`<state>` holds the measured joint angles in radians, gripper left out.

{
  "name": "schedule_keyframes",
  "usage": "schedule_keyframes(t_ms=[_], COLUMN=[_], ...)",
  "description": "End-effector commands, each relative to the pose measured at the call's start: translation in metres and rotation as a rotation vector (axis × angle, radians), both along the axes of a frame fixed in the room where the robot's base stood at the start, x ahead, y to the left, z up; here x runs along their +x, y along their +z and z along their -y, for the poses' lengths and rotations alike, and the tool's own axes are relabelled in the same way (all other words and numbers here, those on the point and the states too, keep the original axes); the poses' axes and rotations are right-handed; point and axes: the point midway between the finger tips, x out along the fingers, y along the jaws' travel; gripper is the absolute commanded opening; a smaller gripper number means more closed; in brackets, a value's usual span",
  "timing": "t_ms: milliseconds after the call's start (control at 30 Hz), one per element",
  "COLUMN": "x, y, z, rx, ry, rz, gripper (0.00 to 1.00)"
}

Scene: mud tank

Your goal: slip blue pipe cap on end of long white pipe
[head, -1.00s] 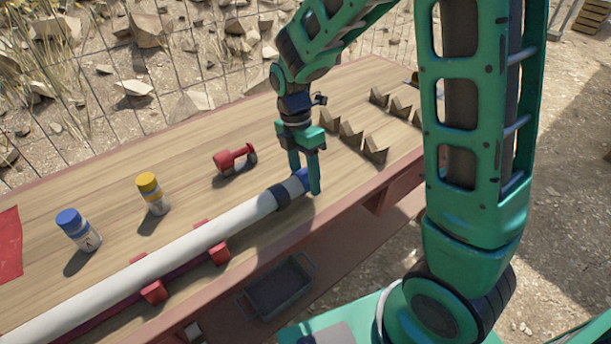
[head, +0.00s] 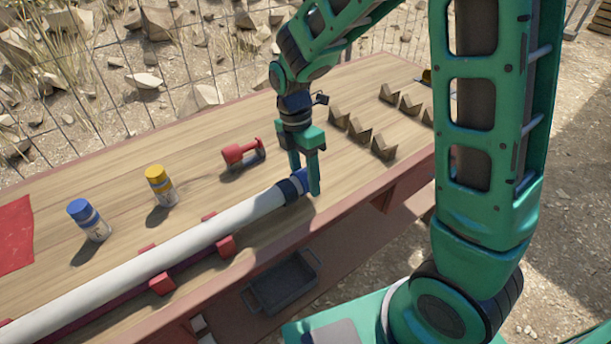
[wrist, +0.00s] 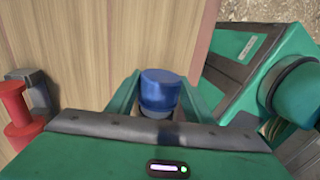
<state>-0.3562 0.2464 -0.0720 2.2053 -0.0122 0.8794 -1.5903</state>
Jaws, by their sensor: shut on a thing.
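The long white pipe (head: 190,238) lies in red supports on the wooden table, running from the lower left to the middle. It has a dark band (head: 286,190) near its right end. My gripper (head: 305,180) points down at that end and is shut on the blue pipe cap (head: 301,178). In the wrist view the blue cap (wrist: 160,90) sits between my two fingers, with a paler part just below it. The cap is at the pipe's end, beside the dark band. My fingers partly hide it, so I cannot tell how far it is over the pipe.
A red tool (head: 242,152) lies behind the pipe. A yellow-capped bottle (head: 161,187) and a blue-capped bottle (head: 90,220) stand at the left. Several notched brown blocks (head: 361,133) stand at the right. A grey bin (head: 283,283) sits below the table's front edge.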

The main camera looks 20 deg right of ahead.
Motion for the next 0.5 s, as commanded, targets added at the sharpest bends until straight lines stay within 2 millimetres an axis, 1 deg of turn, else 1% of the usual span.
schedule_keyframes(t_ms=[33, 67, 100, 133, 400, 500], x=[-0.0004, -0.0003, -0.0002, -0.0002, 0.0, 0.0012], y=[0.0, 0.0, 0.0, 0.0, 0.0004, 0.005], z=[-0.0008, -0.0005, -0.0005, -0.0005, -0.0003, -0.0007], rx=[0.0, 0.0, 0.0, 0.0, 0.0, 0.0], ry=[0.001, 0.0, 0.0, 0.0, 0.0, 0.0], rz=[0.0, 0.0, 0.0, 0.0, 0.0, 0.001], gripper=[0.49, 0.56, 0.66, 0.69, 0.69, 0.69])
